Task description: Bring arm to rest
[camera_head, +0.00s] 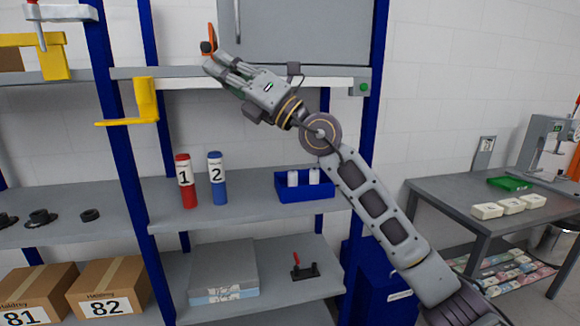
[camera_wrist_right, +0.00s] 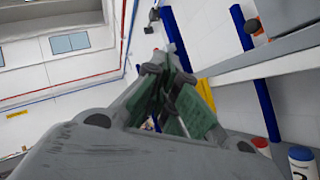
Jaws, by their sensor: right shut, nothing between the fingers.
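My right arm reaches up and left across the head view. The fingers are shut and hold nothing. In the right wrist view the closed gripper fingers (camera_wrist_right: 172,95) point upward, with wall and ceiling behind them. A small orange and black thing (camera_head: 209,41) shows just beyond the fingertips; I cannot tell whether they touch it. My left gripper is not in view.
A red bottle (camera_head: 185,182) and a blue bottle (camera_head: 217,180) stand on the middle shelf beside a blue bin (camera_head: 305,190). Yellow brackets (camera_head: 146,100) stick out at the left. A grey table (camera_head: 450,190) with white blocks (camera_head: 510,206) stands at the right.

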